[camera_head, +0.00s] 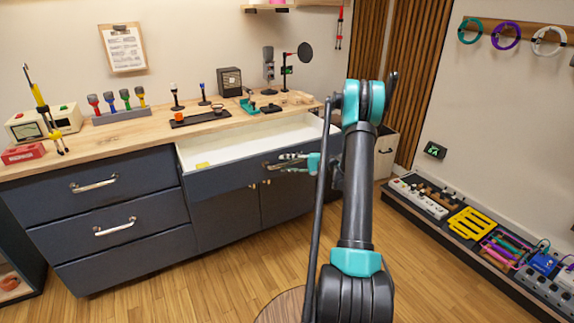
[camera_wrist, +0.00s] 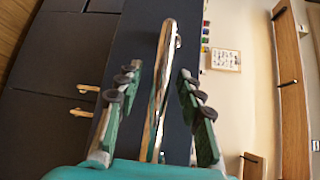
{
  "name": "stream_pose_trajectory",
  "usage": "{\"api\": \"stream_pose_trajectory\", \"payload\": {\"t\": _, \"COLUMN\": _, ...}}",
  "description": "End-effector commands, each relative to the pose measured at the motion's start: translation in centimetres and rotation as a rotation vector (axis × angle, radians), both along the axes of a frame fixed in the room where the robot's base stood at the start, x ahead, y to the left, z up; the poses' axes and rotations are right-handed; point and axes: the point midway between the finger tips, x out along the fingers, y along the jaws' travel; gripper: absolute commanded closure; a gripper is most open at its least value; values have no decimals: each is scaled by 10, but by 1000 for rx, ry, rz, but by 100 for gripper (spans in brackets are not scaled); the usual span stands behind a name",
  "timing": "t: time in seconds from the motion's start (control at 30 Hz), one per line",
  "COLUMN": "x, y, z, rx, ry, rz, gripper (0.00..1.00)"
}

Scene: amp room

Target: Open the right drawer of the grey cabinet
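The dark grey cabinet (camera_head: 108,215) stands along the back wall under a wooden top. Its right drawer (camera_head: 222,180) is pulled out, showing a white inside with a small yellow thing (camera_head: 202,165) in it. My gripper (camera_head: 290,162) is at the right part of the drawer front, at its metal handle (camera_head: 270,166). In the wrist view the handle (camera_wrist: 168,60) runs between the two green fingers of my gripper (camera_wrist: 158,74). The fingers are spread, with a visible gap on each side of the bar. My arm hides the drawer's right end in the head view.
Closed doors (camera_head: 230,217) sit below the drawer, and closed drawers (camera_head: 95,185) are at the left. Tools and devices stand on the wooden worktop (camera_head: 150,130). A low bench (camera_head: 450,235) with power strips lines the right wall. A round wooden top (camera_head: 282,306) is at the bottom.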

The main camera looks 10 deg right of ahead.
Motion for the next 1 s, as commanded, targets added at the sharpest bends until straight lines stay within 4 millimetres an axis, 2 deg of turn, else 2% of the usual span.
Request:
{"api": "stream_pose_trajectory", "payload": {"t": 0.17, "x": -2, "y": -3, "z": 1, "rx": 0, "ry": 0, "rz": -1, "gripper": 62}}
{"api": "stream_pose_trajectory", "payload": {"t": 0.27, "x": -6, "y": -13, "z": 2, "rx": 0, "ry": -1, "rz": -3, "gripper": 62}}
{"api": "stream_pose_trajectory", "payload": {"t": 0.7, "x": -43, "y": -87, "z": 13, "rx": 0, "ry": 1, "rz": -3, "gripper": 62}}
{"api": "stream_pose_trajectory", "payload": {"t": 0.83, "x": -49, "y": -100, "z": 15, "rx": 0, "ry": 1, "rz": -2, "gripper": 62}}
{"api": "stream_pose_trajectory", "payload": {"t": 1.0, "x": -53, "y": -107, "z": 16, "rx": 0, "ry": 0, "rz": 0, "gripper": 62}}
